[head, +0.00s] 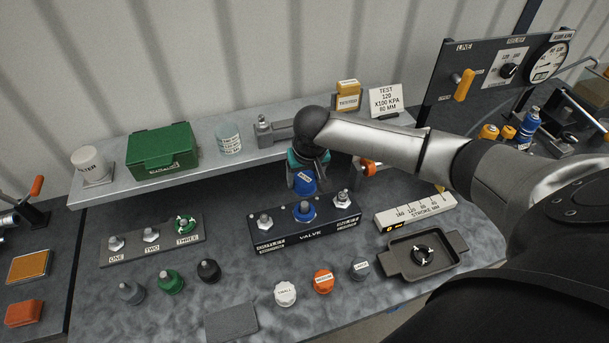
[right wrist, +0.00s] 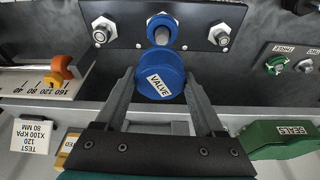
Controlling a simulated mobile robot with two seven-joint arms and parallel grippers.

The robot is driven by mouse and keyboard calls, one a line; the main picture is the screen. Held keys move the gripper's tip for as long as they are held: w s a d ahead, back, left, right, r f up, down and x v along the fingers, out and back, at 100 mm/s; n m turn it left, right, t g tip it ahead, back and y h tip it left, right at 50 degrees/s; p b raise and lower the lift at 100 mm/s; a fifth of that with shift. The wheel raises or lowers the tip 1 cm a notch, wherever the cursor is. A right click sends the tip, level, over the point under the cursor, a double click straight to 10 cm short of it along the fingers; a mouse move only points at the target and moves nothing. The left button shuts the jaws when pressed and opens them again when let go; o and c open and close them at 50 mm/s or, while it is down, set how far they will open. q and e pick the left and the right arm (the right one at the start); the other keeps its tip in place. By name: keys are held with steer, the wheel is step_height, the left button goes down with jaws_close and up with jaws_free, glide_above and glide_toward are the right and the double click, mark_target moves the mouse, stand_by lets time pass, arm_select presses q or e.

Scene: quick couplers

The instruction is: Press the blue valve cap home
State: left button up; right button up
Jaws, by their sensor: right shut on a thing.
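The blue valve cap (head: 305,183), labelled VALVE, is held in my right gripper (head: 306,174) above the black valve block (head: 322,234). In the right wrist view the cap (right wrist: 161,85) sits between the two grey fingers, shut on its sides. The block carries three metal fittings in a row. The middle fitting (head: 304,211) has a blue ring at its base, and also shows just beyond the cap in the right wrist view (right wrist: 162,30). The cap appears apart from this fitting; the exact gap is hard to tell. My left gripper is not in view.
A rack marked ONE, TWO, THREE (head: 152,242) stands left of the valve block. Several loose caps lie in front, including white (head: 285,293) and orange (head: 323,281) ones. A stroke gauge (head: 416,210) and dark tray (head: 400,265) lie right. A shelf (head: 120,184) runs behind.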

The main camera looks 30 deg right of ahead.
mark_target(304, 203)
steer(key=shift+r+p, duration=0.15)
steer(key=shift+p, duration=0.2)
steer(key=shift+f+b, duration=1.7)
steer(key=shift+f, duration=1.35)
steer(key=shift+f, duration=1.9)
steer(key=o, duration=1.1)
